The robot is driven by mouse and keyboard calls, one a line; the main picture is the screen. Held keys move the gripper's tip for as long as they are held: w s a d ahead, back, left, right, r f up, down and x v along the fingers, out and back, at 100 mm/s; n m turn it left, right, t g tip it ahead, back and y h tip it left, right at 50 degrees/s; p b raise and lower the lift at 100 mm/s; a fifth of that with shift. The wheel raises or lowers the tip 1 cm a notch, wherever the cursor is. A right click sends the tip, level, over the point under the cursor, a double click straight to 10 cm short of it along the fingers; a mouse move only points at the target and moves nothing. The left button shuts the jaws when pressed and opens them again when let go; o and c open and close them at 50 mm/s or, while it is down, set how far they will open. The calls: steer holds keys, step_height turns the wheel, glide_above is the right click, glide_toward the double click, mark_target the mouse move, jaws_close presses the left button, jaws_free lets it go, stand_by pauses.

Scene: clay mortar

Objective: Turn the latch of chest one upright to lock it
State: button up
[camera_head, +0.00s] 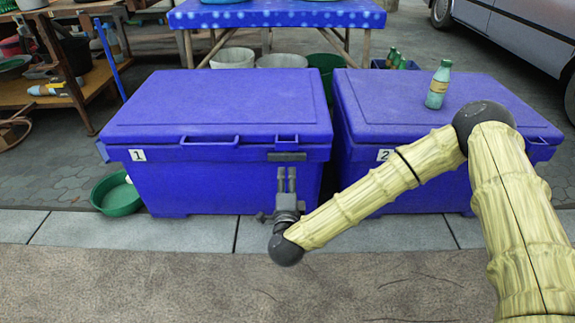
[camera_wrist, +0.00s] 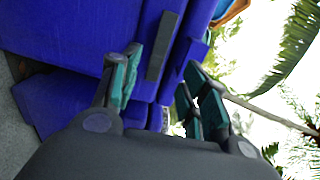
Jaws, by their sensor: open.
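Chest one (camera_head: 220,180) is a blue chest at left with a white "1" label, its lid down. Its latch (camera_head: 287,157) is a short dark grey bar lying horizontally on the front, right of the middle, under a small blue catch at the lid's edge. My gripper (camera_head: 286,173) is just below the latch, fingers pointing at it. In the wrist view the latch (camera_wrist: 163,46) shows beyond and between the fingertips, apart from them. My gripper (camera_wrist: 163,68) is open and empty in the wrist view.
Chest two (camera_head: 435,105), also blue, stands close at right, with a bottle (camera_head: 438,84) on its lid. A green bowl (camera_head: 116,195) sits on the ground left of chest one. A blue-covered table (camera_head: 275,15) is behind. The pavement in front is clear.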

mark_target(287, 159)
steer(key=w+b, duration=0.4)
steer(key=w, duration=0.4)
steer(key=shift+w+f, duration=0.1)
steer(key=shift+w, duration=0.85)
